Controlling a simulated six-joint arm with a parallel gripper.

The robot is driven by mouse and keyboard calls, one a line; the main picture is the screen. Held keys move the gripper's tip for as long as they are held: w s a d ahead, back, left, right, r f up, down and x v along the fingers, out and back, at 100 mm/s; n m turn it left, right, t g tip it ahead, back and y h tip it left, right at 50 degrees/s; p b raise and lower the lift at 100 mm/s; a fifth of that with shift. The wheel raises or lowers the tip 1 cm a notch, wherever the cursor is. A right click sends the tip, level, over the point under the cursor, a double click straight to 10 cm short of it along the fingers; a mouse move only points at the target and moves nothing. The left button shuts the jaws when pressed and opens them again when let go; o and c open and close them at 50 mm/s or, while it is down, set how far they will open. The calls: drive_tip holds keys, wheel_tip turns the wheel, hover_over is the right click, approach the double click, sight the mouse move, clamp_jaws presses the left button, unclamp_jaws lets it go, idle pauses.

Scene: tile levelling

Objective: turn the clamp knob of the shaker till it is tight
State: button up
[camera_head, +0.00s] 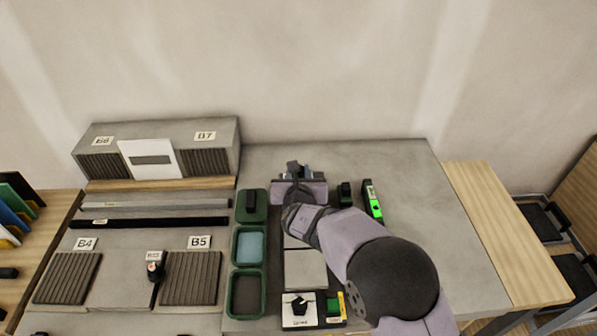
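My arm reaches from the lower right, and my gripper (298,172) is at the back middle of the grey bench, pointing away from the camera. Its fingers are small and dark in this view, and I cannot tell whether they are open, shut or touching anything. No shaker or clamp knob can be made out with certainty; one may be hidden by my gripper and wrist. A small black tool with a reddish top (155,269) stands on a grey tile between the labels B4 and B5, far to the left of my gripper.
Green trays (235,294) line the left of my arm. Pale tiles (305,269) lie below my wrist. A grey block labelled B7 (210,155) stands back left. The bench's right side is clear.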

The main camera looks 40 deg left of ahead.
drive_tip(key=c, duration=0.4)
drive_tip(key=shift+s+a+r+m+h+p, duration=0.1)
drive_tip(key=shift+m+h+p, duration=0.35)
drive_tip(key=shift+p, duration=0.3)
drive_tip(key=shift+t+h+p, duration=0.25)
drive_tip(key=shift+t+p, duration=0.05)
drive_tip(key=shift+s+a+m+t+h+p, duration=0.15)
drive_tip(key=shift+m+t+h+p, duration=0.2)
drive_tip(key=shift+m+p, duration=0.3)
drive_tip(key=shift+a+f+m+t+h+b, duration=0.1)
drive_tip(key=shift+f+m+t+h+b, duration=0.2)
drive_tip(key=shift+m+h, duration=0.4)
drive_tip(key=shift+a+r+m+t+h+b, duration=0.1)
drive_tip(key=shift+m+t+h, duration=0.25)
drive_tip(key=shift+m+h, duration=0.35)
drive_tip(key=shift+h+b, duration=0.3)
drive_tip(key=shift+h, duration=0.15)
drive_tip(key=shift+r+m+t+h+b, duration=0.1)
drive_tip(key=shift+m+t+h+b, duration=0.25)
drive_tip(key=shift+m, duration=0.25)
